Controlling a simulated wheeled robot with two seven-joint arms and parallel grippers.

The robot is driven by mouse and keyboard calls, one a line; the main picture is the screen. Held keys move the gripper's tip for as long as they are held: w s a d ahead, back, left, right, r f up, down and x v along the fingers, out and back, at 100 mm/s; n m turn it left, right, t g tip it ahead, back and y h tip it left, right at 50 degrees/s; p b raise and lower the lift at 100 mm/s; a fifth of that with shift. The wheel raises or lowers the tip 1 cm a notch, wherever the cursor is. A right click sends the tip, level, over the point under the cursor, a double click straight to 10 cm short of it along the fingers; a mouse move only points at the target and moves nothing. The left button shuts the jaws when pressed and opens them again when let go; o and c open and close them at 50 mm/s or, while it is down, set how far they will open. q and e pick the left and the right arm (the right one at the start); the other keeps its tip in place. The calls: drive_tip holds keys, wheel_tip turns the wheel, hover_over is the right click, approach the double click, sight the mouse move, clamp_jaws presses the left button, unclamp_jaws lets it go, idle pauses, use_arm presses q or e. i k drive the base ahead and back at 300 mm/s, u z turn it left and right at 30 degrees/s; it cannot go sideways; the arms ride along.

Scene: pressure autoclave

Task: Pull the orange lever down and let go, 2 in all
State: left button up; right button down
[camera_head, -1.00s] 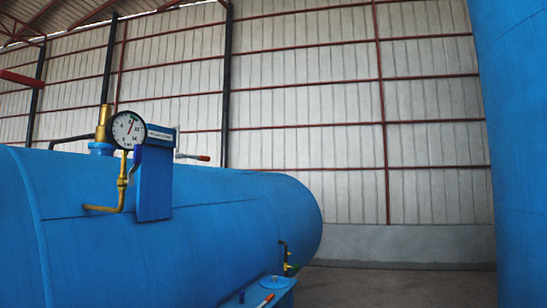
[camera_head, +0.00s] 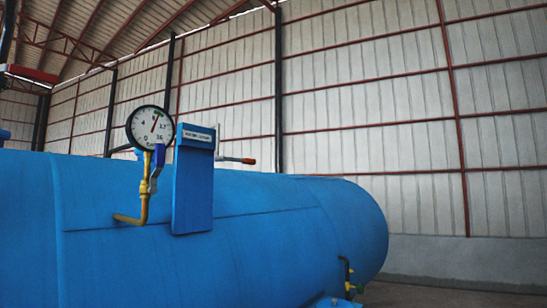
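A lever with an orange tip (camera_head: 249,161) sticks out to the right from behind the blue upright panel (camera_head: 193,185) on top of the blue autoclave (camera_head: 260,250). The lever is about level. A round white pressure gauge (camera_head: 149,127) stands left of the panel, on a bent brass pipe (camera_head: 145,195). Its needle points up and a little to the right. Neither of my grippers is in view, so nothing is seen touching the lever.
A small dark and yellow-green fitting (camera_head: 350,285) sits by the autoclave's lower right end. Bare floor (camera_head: 440,296) shows at the lower right. A pale panelled wall (camera_head: 370,100) with red beams stands behind.

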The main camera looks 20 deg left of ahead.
sight(244, 161)
drive_tip(key=u, duration=0.25)
drive_tip(key=i, duration=0.7)
drive_tip(key=u, duration=0.9)
drive_tip(key=i, duration=0.45)
drive_tip(key=u, duration=0.55)
